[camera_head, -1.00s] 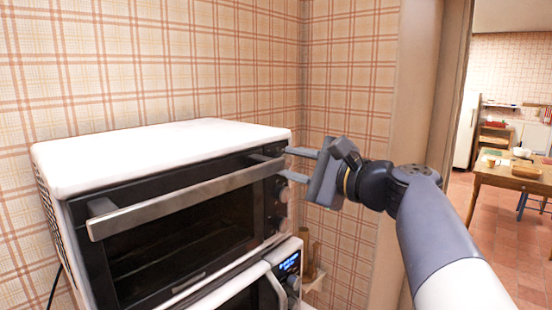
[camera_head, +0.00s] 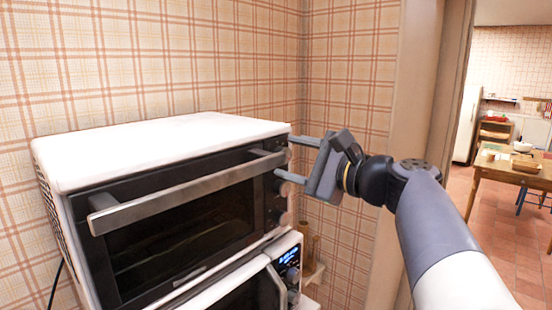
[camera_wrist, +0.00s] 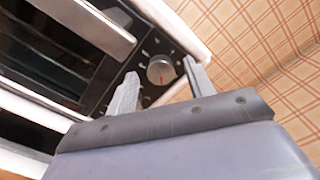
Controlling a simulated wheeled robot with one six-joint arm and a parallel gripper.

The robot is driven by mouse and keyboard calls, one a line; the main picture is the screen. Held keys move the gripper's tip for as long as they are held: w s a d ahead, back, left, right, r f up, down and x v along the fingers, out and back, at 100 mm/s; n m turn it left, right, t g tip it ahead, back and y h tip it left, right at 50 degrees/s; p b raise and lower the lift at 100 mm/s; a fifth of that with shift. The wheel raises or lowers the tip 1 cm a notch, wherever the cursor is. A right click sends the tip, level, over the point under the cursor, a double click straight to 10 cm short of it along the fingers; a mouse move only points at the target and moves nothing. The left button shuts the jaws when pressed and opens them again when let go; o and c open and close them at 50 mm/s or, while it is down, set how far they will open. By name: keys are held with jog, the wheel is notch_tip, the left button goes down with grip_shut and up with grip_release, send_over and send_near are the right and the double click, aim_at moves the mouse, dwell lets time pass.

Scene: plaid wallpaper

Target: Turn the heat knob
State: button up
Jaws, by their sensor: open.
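A white toaster oven (camera_head: 160,150) with a black front has a column of round knobs at the right end of its front. A round silver knob (camera_wrist: 160,70) with a red mark shows in the wrist view, in the gap between my fingertips. I cannot tell whether either finger touches it. My gripper (camera_head: 285,156) is open at the upper right of the oven's control panel, one finger above the other in the head view. The top knob is hard to make out in the head view. The labels are too small to read.
The oven's metal door handle (camera_head: 185,195) sticks out left of my fingers. A microwave (camera_head: 255,290) with a lit display stands below the oven. A plaid wall (camera_head: 345,90) is behind. A wooden table (camera_head: 515,172) stands far off at right.

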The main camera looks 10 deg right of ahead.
jog(key=b+v, duration=0.3)
jog(key=v, duration=0.7)
jog(key=shift+s+d, duration=0.2)
jog(key=shift+s, duration=0.15)
jog(key=shift+w+a, duration=0.1)
jog(key=p+x, duration=0.3)
jog(key=x, duration=0.7)
jog(key=shift+w+a, duration=0.15)
jog(key=shift+w, duration=0.1)
dwell(0.5)
